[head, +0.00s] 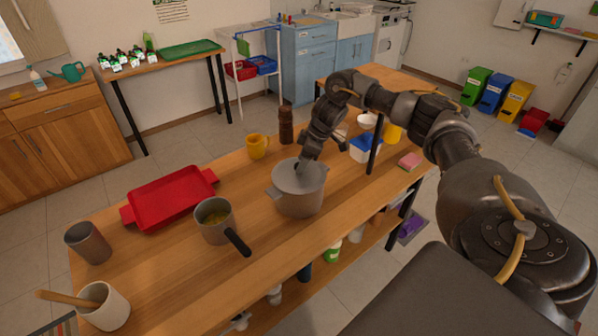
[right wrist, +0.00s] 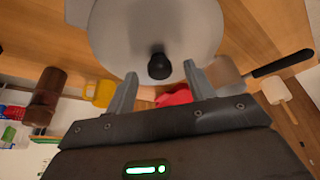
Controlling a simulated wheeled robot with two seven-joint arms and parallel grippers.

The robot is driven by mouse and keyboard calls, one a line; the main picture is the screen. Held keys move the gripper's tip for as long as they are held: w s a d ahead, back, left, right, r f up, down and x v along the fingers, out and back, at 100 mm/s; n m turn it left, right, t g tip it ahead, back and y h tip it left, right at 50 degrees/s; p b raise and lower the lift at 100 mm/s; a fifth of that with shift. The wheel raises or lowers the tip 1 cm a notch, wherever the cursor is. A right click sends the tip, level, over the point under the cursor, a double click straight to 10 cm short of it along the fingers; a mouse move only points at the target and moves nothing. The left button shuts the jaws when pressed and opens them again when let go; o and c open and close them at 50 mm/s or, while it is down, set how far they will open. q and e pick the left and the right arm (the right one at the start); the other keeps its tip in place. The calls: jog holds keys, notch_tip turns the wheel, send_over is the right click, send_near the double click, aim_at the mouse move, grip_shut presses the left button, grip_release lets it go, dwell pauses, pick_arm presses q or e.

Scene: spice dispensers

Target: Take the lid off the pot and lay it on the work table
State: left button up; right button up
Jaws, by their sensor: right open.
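The grey pot (head: 299,199) stands on the wooden work table (head: 165,278), with a handle at each side. Its round grey lid (head: 290,176) lies on top; it also shows from above in the right wrist view (right wrist: 190,30), with a black knob (right wrist: 159,66) in its middle. My right gripper (head: 303,164) is over the lid, pointing down. In the right wrist view its two fingers are apart, one on each side of the knob, with gaps visible. In the head view the gripper hides the knob. My left gripper is not in view.
A saucepan (head: 211,231) with a black handle, a red tray (head: 168,199), a yellow mug (head: 257,147) and a brown mill (head: 286,126) stand around the pot. A grey cup (head: 88,243) and a white crock (head: 104,309) are at the left. Bare table lies in front of the tray.

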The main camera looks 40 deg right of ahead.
jog(key=shift+w+a+f, duration=0.2)
jog(key=shift+w+f, duration=0.05)
jog(key=shift+f, duration=0.4)
jog(key=c, duration=1.1)
jog(key=shift+r, duration=0.2)
